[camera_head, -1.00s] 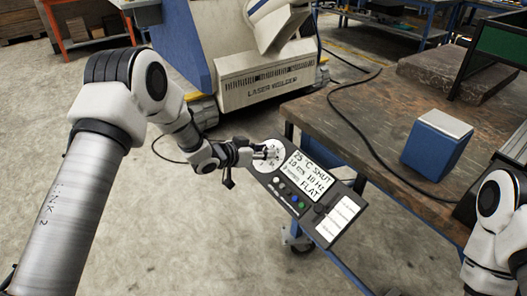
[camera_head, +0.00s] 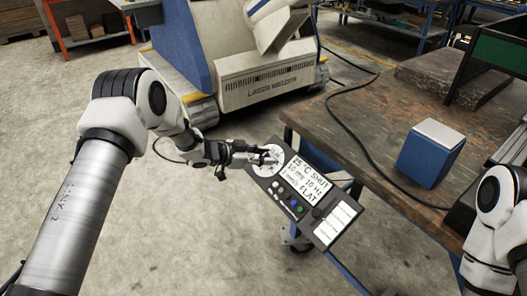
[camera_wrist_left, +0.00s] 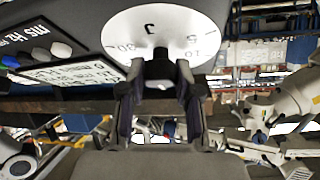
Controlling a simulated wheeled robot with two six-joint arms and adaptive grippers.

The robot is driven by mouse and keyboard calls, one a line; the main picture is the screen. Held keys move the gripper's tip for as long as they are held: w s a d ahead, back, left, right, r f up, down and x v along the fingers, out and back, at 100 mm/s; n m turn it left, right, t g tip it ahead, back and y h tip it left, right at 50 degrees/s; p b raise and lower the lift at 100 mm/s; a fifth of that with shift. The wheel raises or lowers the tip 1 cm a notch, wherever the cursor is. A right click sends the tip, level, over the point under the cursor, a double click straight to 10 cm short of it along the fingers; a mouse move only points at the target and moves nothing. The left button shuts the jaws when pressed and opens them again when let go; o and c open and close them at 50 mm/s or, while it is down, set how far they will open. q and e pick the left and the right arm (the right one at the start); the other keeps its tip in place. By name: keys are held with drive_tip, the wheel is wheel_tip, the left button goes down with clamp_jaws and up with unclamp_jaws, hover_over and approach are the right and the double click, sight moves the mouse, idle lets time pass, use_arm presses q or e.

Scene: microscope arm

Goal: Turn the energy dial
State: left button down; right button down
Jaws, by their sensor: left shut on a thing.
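The energy dial is a white round scale (camera_head: 262,170) at the upper left end of a dark control panel (camera_head: 318,228). In the left wrist view the dial's white disc (camera_wrist_left: 150,22) with black numbers fills the top middle, with a small dark knob (camera_wrist_left: 161,55) at its lower part. My left gripper (camera_head: 272,157) is at the dial in the head view. In the wrist view its two fingers (camera_wrist_left: 161,72) stand on either side of the knob, shut on it. The fingers hide part of the scale. My right arm shows at the right edge; its gripper is out of frame.
The panel has a white display (camera_head: 305,177), several small buttons and white label plates. It sits beside a wooden workbench (camera_head: 370,120) holding a blue box (camera_head: 430,152). A cable (camera_head: 345,125) crosses the bench. A laser welder (camera_head: 265,85) stands behind.

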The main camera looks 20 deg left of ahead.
use_arm(q)
drive_tip(key=shift+m+g+h+p, duration=0.5)
drive_tip(key=shift+m+g+p, duration=0.5)
drive_tip(key=shift+m, duration=1.3)
drive_tip(key=shift+g, duration=0.3)
drive_tip(key=c, duration=0.8)
unclamp_jaws()
drive_tip(key=v, duration=1.2)
drive_tip(key=shift+f, duration=0.1)
